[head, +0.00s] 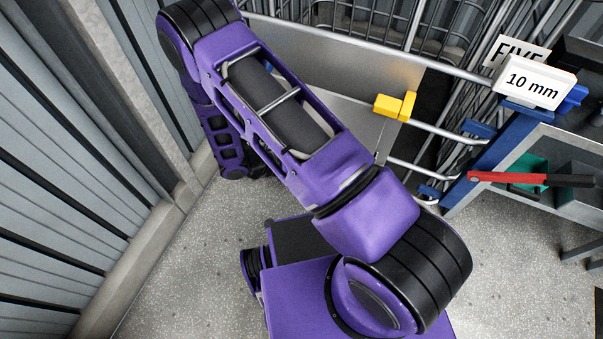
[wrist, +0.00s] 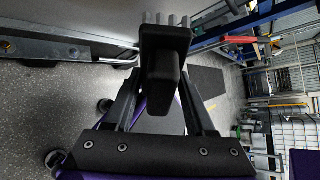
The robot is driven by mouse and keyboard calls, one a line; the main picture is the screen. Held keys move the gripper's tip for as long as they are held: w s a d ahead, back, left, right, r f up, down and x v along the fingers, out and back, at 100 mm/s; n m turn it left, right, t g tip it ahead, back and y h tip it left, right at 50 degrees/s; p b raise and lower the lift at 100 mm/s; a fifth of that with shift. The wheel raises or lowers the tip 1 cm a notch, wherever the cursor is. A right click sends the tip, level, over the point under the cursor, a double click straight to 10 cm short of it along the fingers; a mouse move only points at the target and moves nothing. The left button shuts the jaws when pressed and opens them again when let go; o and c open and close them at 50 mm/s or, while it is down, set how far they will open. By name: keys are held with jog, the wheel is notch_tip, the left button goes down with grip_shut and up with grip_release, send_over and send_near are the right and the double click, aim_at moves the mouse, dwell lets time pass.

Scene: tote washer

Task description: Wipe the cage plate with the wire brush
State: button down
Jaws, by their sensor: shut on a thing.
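The wire brush (wrist: 165,38) is a dark block with a short handle and several pale bristle tufts at its top edge. My gripper (wrist: 163,88) is shut on its handle in the wrist view, with the bristles pointing away from me. A flat grey plate (head: 335,52), seemingly the cage plate, is fixed to the tubular-railed wire cage in the head view. My arm covers part of it. The gripper and brush cannot be made out in the head view. Whether the bristles touch any surface cannot be told.
A yellow block (head: 395,105) sits at the plate's right edge. At right, a blue-framed bench (head: 490,165) carries a red-handled tool (head: 515,178) and a "10 mm" sign (head: 533,84). A ribbed grey wall (head: 60,170) stands at left. Speckled floor (head: 190,285) is clear at lower left.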

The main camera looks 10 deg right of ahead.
jog(key=w+a+f+n+t+b, duration=0.1)
jog(key=w+a+f+n+t, duration=0.1)
jog(key=f+n+t, duration=0.3)
jog(key=a+t, duration=0.1)
jog(key=t, duration=0.2)
jog(key=shift+n, duration=0.4)
jog(key=shift+a+y, duration=0.2)
jog(key=shift+y, duration=0.1)
jog(key=w+d+b, duration=0.1)
jog(key=w+d, duration=0.3)
jog(key=w, duration=0.1)
jog(key=shift+w, duration=0.3)
jog(key=shift+w+d, duration=0.1)
jog(key=shift+d, duration=0.05)
jog(key=w+a+f+b, duration=0.2)
jog(key=w+a+f, duration=0.1)
jog(key=w, duration=0.2)
jog(key=shift+w+a, duration=0.15)
jog(key=shift+w, duration=0.2)
dwell(1.1)
